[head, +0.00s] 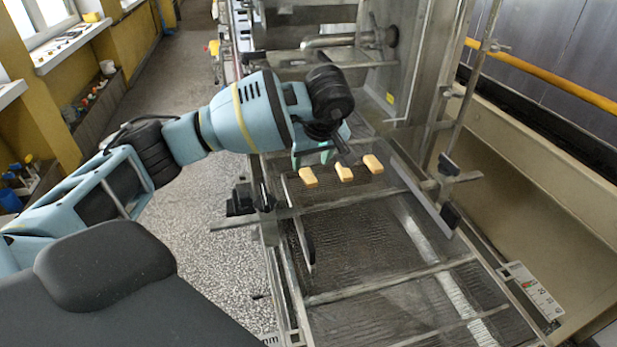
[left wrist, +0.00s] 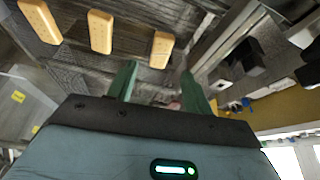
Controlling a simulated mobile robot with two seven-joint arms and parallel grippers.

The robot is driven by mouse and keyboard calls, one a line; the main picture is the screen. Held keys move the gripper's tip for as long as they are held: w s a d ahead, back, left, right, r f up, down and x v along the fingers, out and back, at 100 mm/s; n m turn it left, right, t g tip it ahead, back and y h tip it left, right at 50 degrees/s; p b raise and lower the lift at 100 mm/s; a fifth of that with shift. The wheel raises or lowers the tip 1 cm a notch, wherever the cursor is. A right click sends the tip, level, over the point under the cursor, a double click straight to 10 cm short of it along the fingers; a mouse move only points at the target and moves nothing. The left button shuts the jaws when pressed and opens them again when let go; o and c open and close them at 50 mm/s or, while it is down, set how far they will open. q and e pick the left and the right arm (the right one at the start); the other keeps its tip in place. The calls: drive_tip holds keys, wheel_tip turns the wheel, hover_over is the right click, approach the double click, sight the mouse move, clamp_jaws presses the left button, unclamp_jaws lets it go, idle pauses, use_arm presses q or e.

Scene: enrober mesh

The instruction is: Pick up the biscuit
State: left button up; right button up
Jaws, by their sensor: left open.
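Three tan oblong biscuits lie in a row across the wire mesh belt (head: 360,230): a left one (head: 308,177), a middle one (head: 344,173) and a right one (head: 373,164). My left gripper (head: 312,157) is just behind the left biscuit in the head view, partly hidden by its own wrist. In the left wrist view its two green fingers (left wrist: 158,70) are apart with nothing between them. The nearest biscuit (left wrist: 161,49) shows just beyond the gap between the fingertips. The other two biscuits lie farther left there. My right gripper is not in view.
Metal rails and cross bars frame the belt, with black clamps (head: 241,200) at the left and others (head: 449,190) at the right. A metal machine housing (head: 330,60) stands behind the biscuits. The belt in front of the biscuits is bare.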

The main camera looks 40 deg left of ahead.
sight(309, 175)
use_arm(q)
drive_tip(key=x, duration=0.5)
drive_tip(key=shift+s+d+f, duration=0.1)
drive_tip(key=shift+s+d, duration=0.05)
drive_tip(key=shift+d, duration=0.1)
drive_tip(key=c, duration=0.9)
